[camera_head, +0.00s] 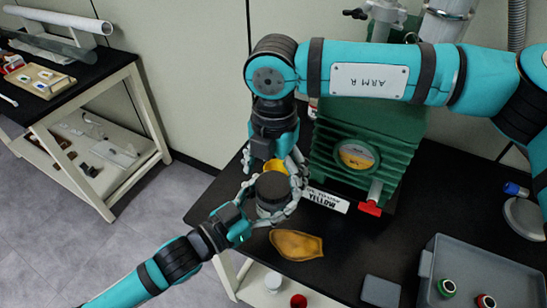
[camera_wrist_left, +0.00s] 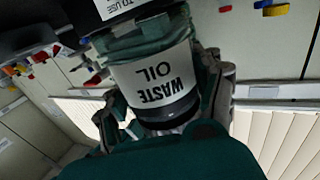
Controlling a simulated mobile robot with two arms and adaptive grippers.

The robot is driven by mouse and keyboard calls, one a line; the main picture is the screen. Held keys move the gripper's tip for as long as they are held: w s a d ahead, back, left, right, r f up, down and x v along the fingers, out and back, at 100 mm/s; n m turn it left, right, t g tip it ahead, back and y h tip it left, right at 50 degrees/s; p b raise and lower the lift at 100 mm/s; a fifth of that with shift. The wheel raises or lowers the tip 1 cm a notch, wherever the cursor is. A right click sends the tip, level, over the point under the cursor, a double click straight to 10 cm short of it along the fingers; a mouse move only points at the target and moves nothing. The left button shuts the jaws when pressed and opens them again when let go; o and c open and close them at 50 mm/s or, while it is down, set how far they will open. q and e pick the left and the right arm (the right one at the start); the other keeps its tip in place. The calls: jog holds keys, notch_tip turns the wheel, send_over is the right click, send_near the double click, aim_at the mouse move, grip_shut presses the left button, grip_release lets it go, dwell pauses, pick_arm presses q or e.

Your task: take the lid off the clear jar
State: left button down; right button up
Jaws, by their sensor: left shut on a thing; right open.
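The clear jar (camera_head: 270,211) has a dark lid (camera_head: 272,186) on top and stands at the left end of the black bench. My left gripper (camera_head: 272,202) is shut around the jar's body, with a finger on each side. In the left wrist view, the jar's white label (camera_wrist_left: 155,75) reads WASTE OIL upside down, between the fingers. The dark lid shows below the label there and sits on the jar. My right gripper (camera_head: 275,163) points down just behind the lid. It is open, and its fingertips are partly hidden by the jar and left fingers.
A green ribbed pump (camera_head: 350,190) with a red-tipped outlet stands right of the jar. A grey tray (camera_head: 500,265) is at the front right. The bench's left edge is close.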

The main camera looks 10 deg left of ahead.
jog(key=shift+f, duration=1.05)
jog(key=c, duration=1.3)
jog(key=n, duration=0.3)
jog(key=o, duration=1.3)
